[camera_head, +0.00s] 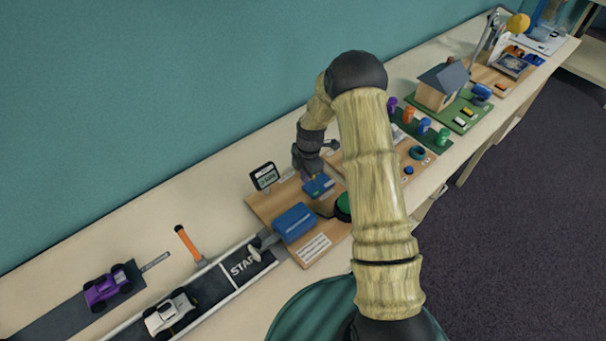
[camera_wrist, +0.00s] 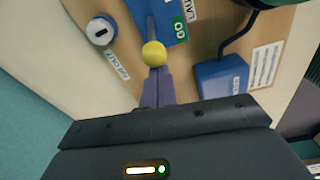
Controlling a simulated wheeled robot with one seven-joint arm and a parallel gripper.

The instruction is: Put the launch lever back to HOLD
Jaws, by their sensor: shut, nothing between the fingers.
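The launch lever's yellow ball knob (camera_wrist: 153,54) is in the wrist view, on a thin rod rising from a blue plate (camera_wrist: 165,14). A green GO label (camera_wrist: 180,30) is on the plate beside the rod; a LAUNCH label is partly cut off. No HOLD label is readable. My gripper (camera_wrist: 155,74) is shut and empty, its fingertips right at the knob; I cannot tell whether they touch. In the head view the blue plate (camera_head: 321,187) is on a wooden board, with my gripper (camera_head: 309,177) over its back left edge. The knob is hidden there.
A blue box (camera_head: 294,222) with a cable and a green button (camera_head: 344,206) are on the board. A small display (camera_head: 264,176) stands behind. A START track (camera_head: 210,290) with a white car (camera_head: 171,314) lies left. The wall is close behind.

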